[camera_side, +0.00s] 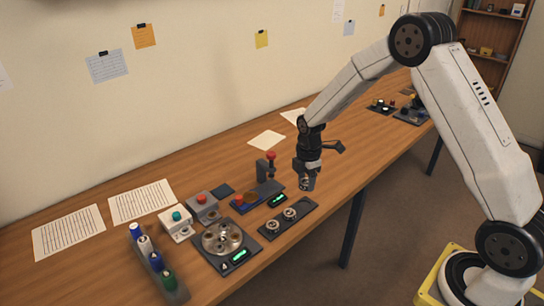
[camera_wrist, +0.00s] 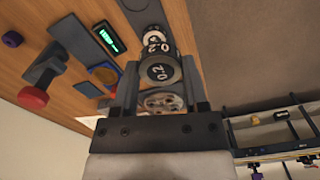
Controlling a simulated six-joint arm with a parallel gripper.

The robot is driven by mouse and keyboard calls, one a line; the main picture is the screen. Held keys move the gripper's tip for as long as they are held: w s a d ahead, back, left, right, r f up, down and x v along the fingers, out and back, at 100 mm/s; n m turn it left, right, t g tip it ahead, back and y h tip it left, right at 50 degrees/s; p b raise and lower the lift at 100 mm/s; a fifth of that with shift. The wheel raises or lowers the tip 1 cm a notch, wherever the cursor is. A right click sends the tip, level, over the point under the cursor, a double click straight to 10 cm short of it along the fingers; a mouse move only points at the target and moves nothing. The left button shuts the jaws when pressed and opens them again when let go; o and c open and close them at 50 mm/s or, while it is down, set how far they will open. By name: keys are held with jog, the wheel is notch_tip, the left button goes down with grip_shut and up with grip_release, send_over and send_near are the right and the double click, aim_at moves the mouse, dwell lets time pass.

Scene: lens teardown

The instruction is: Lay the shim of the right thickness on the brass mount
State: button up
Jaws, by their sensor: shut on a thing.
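My gripper (camera_side: 306,182) hangs above the work, just beyond the back right end of the shim tray. In the wrist view its fingers (camera_wrist: 160,85) are shut on a dark round shim (camera_wrist: 160,70) marked 0.2. A silvery part with holes (camera_wrist: 165,102) shows between the fingers below it; I cannot tell if it is attached. A second 0.2 piece (camera_wrist: 155,36) shows beyond, by the dark shim tray (camera_side: 304,208).
Two round pieces (camera_side: 289,213) stand on the tray. A red-knobbed post (camera_side: 270,158) rises behind the mount. A lit green display (camera_side: 278,200) lies between mount and tray. A round metal carousel (camera_side: 222,238), button boxes (camera_side: 175,220) and a bottle rack (camera_side: 158,265) stand left.

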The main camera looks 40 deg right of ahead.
jog(key=w+a+f, duration=0.2)
jog(key=w+a, duration=0.1)
jog(key=w, duration=0.7)
send_near(250, 197)
jog(key=shift+s+d+f, duration=0.55)
jog(key=shift+s+d, duration=0.1)
jog(key=shift+s, duration=0.1)
jog(key=shift+w+a+f, duration=0.3)
jog(key=shift+w+a, duration=0.4)
jog(key=shift+f, duration=0.1)
jog(key=shift+f, duration=2.15)
jog(key=shift+f, duration=0.45)
jog(key=o, duration=1.3)
